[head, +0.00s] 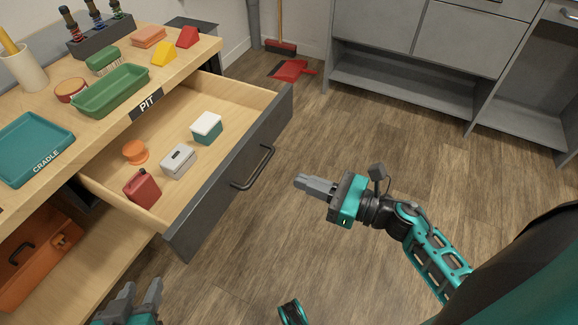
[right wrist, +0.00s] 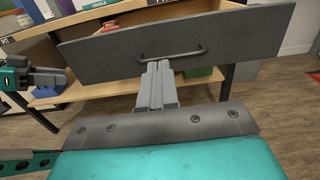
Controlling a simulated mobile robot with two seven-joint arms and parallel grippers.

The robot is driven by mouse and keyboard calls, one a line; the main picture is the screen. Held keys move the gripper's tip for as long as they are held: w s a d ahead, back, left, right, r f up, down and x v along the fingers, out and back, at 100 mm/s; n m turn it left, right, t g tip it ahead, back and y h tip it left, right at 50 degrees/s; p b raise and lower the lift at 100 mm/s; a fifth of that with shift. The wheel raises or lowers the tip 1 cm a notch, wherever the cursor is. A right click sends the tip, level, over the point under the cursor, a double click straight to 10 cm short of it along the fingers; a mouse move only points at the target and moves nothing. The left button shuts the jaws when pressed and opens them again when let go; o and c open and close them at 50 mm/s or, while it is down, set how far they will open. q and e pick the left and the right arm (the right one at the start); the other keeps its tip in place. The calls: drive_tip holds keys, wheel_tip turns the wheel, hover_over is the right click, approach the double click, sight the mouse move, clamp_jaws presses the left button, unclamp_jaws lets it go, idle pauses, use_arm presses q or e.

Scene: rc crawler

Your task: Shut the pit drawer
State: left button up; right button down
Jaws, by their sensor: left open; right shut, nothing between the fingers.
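The pit drawer (head: 232,170) is pulled out from the bench, with its wooden inside showing. Its dark grey front also shows in the right wrist view (right wrist: 240,35). A dark bar handle (head: 254,168) is on the front. My right gripper (head: 298,183) is shut and empty, a short gap to the right of the handle in the head view. In the right wrist view its fingers (right wrist: 159,68) point at the drawer front, overlapping the handle's lower edge in the picture. My left gripper (head: 138,292) is open and empty, low beside the bench, left of the drawer's near corner.
The drawer holds a red can (head: 142,189), an orange piece (head: 135,151), a grey box (head: 178,161) and a white-lidded teal box (head: 206,127). Trays and small items stand on the bench top (head: 120,122). Grey cabinets (head: 430,50) stand behind. Floor right of the drawer is clear.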

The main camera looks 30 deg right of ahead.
sight(241, 157)
drive_tip(key=x, duration=1.1)
drive_tip(key=shift+w+a, duration=0.45)
drive_tip(key=shift+w, duration=0.05)
drive_tip(key=shift+w, duration=0.1)
